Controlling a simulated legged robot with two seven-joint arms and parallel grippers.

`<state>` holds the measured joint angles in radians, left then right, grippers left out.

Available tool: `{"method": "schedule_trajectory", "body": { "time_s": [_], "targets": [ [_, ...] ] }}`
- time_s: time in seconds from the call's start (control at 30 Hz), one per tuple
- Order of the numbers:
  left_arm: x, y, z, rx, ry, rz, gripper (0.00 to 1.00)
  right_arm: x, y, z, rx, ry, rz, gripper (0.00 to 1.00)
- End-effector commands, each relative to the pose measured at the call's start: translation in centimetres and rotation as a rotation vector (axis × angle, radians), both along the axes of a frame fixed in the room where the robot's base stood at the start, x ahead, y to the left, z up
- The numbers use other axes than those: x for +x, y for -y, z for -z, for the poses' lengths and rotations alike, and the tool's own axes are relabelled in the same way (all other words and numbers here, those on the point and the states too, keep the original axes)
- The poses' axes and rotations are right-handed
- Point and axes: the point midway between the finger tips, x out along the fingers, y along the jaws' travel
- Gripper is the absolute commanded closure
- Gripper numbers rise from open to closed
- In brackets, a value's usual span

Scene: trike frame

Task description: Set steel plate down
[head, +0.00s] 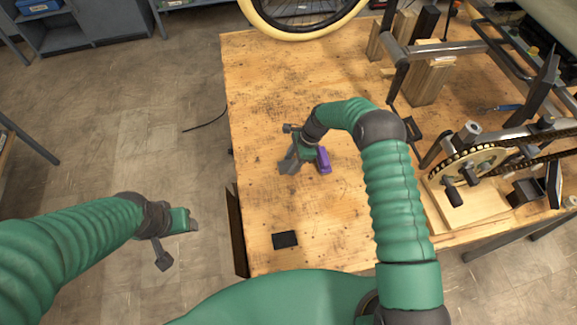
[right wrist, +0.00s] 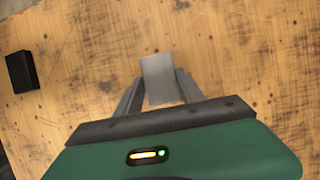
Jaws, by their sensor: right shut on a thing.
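The steel plate (right wrist: 160,80) is a small flat grey piece. In the right wrist view it sits between the two fingers of my right gripper (right wrist: 158,92), which is shut on it. In the head view my right gripper (head: 290,162) is over the left part of the wooden workbench (head: 262,90), pointing down, and the plate is hard to tell from the grey fingers. I cannot tell whether the plate touches the bench top. My left gripper (head: 193,224) is off the bench to the left, above the floor, and its jaw opening cannot be made out.
A small black block (head: 285,239) lies near the front edge; it also shows in the right wrist view (right wrist: 20,71). A purple piece (head: 323,161) is just right of my right gripper. The trike frame with chainring (head: 468,166) and wooden blocks (head: 430,78) fill the right side.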

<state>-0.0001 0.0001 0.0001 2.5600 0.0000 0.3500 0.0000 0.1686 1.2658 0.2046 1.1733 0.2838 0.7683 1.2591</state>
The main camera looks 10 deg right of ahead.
Motion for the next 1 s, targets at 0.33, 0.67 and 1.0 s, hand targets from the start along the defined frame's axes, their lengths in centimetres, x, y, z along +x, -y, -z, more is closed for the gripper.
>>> {"method": "schedule_trajectory", "body": {
  "time_s": [0.33, 0.67, 1.0],
  "targets": [
    [0.0, 0.0, 0.0, 0.000, 0.000, 0.000, 0.43, 0.1, 0.0, -0.1, 0.000, 0.002, 0.001, 1.00],
    [0.0, 0.0, 0.6, 0.000, 0.000, 0.000, 0.43, 0.1, 0.0, -2.5, 0.000, 0.004, 0.001, 1.00],
    [0.0, 0.0, 1.1, 0.000, 0.000, 0.000, 0.43, -6.3, -1.5, -4.2, 0.001, -0.001, 0.000, 1.00]
  ]
}}
